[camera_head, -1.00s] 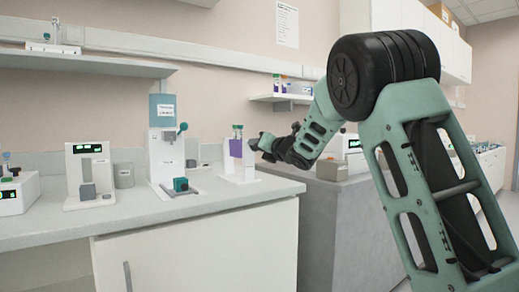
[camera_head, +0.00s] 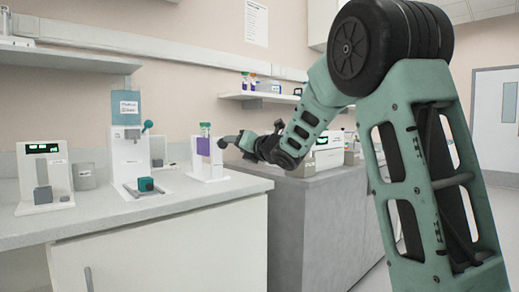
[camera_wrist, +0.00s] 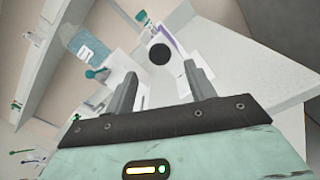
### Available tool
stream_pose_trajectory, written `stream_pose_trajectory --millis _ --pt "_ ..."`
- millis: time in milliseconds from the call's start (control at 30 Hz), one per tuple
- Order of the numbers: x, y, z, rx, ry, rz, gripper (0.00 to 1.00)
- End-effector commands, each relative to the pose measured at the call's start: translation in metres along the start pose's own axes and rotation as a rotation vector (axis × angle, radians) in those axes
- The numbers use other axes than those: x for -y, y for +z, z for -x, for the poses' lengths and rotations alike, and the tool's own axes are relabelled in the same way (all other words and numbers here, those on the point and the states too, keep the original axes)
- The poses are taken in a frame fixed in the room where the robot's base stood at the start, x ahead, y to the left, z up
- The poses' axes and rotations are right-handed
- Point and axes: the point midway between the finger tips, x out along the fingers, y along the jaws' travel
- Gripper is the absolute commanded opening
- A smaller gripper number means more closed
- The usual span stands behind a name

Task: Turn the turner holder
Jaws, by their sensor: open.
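A white upright stand (camera_head: 207,172) with a purple block (camera_head: 203,147) and green-capped tubes is near the counter's right end; it looks like the turner holder. In the wrist view its white body (camera_wrist: 181,45) is near the top, tilted. A round black knob (camera_wrist: 160,54) shows beside it, just beyond and between my fingertips. My gripper (camera_wrist: 160,70) is open, with nothing between its fingers. In the head view my gripper (camera_head: 226,142) is at the stand's right side, where the dark fingers and knob are hard to tell apart. Contact cannot be told.
A dispenser with a blue tank (camera_head: 126,107) stands left of the stand, with a small teal-topped block (camera_head: 146,185) in front. A white device with a green display (camera_head: 43,175) is further left. A grey bench (camera_head: 318,205) is on the right. The counter front (camera_head: 120,213) is mostly clear.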

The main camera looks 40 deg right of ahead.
Motion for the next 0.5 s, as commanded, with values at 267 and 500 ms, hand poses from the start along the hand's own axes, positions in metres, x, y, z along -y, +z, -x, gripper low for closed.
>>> stream_pose_trajectory --millis 267,500 --pt "0.000 0.001 0.066 0.002 0.001 -0.001 0.55" --pt "0.000 0.000 0.101 -0.001 0.001 0.001 0.55"
